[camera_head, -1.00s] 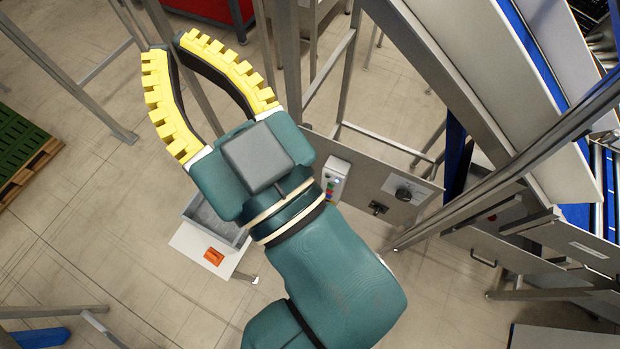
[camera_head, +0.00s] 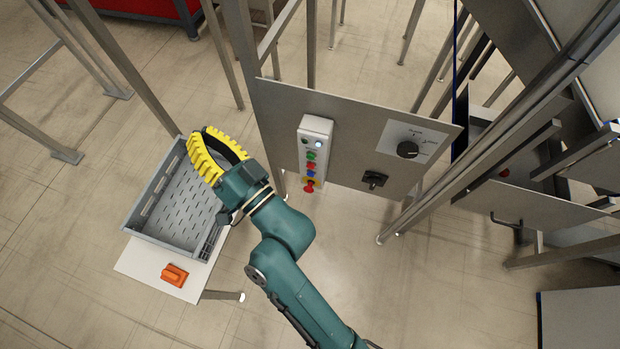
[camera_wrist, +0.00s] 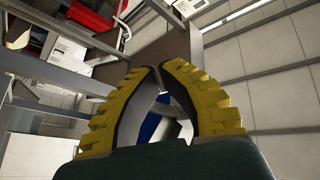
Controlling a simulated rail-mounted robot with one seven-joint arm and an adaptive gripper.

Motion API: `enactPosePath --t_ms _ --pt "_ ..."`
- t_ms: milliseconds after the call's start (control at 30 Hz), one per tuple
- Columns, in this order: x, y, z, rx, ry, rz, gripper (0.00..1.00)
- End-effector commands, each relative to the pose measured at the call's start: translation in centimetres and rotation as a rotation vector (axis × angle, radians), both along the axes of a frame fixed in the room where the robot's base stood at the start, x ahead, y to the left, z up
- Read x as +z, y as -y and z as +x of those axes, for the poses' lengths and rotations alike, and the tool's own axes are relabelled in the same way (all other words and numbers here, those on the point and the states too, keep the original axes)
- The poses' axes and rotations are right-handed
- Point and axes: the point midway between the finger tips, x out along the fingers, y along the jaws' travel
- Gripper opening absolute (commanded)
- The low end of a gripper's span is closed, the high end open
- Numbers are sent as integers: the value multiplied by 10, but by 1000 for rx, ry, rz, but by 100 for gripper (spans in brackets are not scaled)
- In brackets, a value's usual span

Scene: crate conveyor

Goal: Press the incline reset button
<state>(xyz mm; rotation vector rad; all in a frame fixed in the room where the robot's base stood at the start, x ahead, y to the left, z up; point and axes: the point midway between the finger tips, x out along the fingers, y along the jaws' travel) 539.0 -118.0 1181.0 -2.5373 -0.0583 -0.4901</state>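A white control box (camera_head: 315,140) with several small coloured buttons is mounted on the left part of a grey metal panel (camera_head: 350,120). A green button (camera_head: 311,156), a blue button (camera_head: 310,174) and a red emergency-type button (camera_head: 309,186) show on it. Labels are too small to read, so I cannot tell which is the incline reset button. My gripper (camera_head: 202,132) has yellow ribbed fingers and is left of the box, apart from it and over the grey crate. In the wrist view its fingertips (camera_wrist: 157,68) nearly meet, with nothing between them.
A black rotary knob (camera_head: 407,150) and a black switch (camera_head: 375,179) sit right of the box. A grey crate (camera_head: 150,195) stands on a white shelf (camera_head: 135,262) with an orange part (camera_head: 174,275). Metal posts stand around the panel.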

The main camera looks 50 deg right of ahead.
Motion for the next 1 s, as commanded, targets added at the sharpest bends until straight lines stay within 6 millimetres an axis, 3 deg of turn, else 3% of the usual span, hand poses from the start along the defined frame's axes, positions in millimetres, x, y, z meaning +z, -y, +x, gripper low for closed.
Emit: enactPosePath --t_ms 33,267,400,500,600,700,1000 --pt "-55 9 -1 -15 -8 43 0" --pt "-210 50 -20 -112 -10 243 0" --pt "-301 75 -42 -195 -10 354 0" --pt "-356 90 -60 -256 -8 417 0" --pt "-393 101 -76 -306 -6 461 0" --pt "-412 107 -86 -337 -3 487 0" --pt "-415 109 -89 -347 -3 496 0"
